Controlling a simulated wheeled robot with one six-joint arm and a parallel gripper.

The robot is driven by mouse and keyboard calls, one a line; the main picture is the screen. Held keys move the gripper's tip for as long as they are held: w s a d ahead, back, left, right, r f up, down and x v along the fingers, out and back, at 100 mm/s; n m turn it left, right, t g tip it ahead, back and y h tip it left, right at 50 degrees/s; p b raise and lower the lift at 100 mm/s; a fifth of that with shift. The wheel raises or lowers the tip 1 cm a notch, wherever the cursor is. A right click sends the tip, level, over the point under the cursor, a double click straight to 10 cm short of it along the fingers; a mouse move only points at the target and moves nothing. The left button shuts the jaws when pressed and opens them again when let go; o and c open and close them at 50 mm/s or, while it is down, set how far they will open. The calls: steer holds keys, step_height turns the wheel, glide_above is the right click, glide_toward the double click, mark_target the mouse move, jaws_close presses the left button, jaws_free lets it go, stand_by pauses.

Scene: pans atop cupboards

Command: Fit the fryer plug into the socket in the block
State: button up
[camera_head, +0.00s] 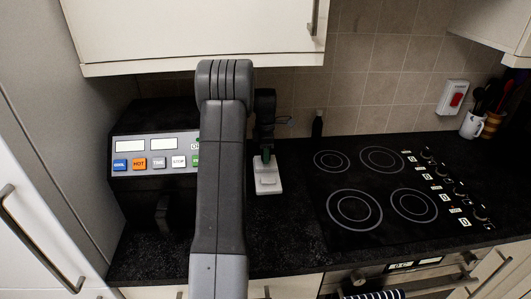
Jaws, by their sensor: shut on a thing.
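A pale block (267,182) stands on the dark worktop, right of my arm and near the back. My gripper (266,147) points down over the block and is shut on the plug. From here I cannot tell whether the plug is in the socket or just above it. The socket opening is hidden. The black fryer (155,203) with coloured buttons stands at the left, partly behind my arm.
A black hob (375,185) with ring markings and knobs lies to the right. A small dark bottle (317,126) stands at the tiled back wall. A white mug (471,126) and utensils stand far right. A wall cupboard (180,30) hangs above.

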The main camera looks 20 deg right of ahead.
steer(key=shift+f, duration=0.5)
steer(key=o, duration=1.1)
steer(key=shift+c, duration=0.2)
step_height(320, 180, up, 14)
steer(key=b, duration=0.2)
steer(key=shift+f, duration=0.1)
step_height(320, 180, down, 14)
steer(key=shift+r+p, duration=0.15)
steer(key=shift+p, duration=0.7)
steer(key=shift+r, duration=0.2)
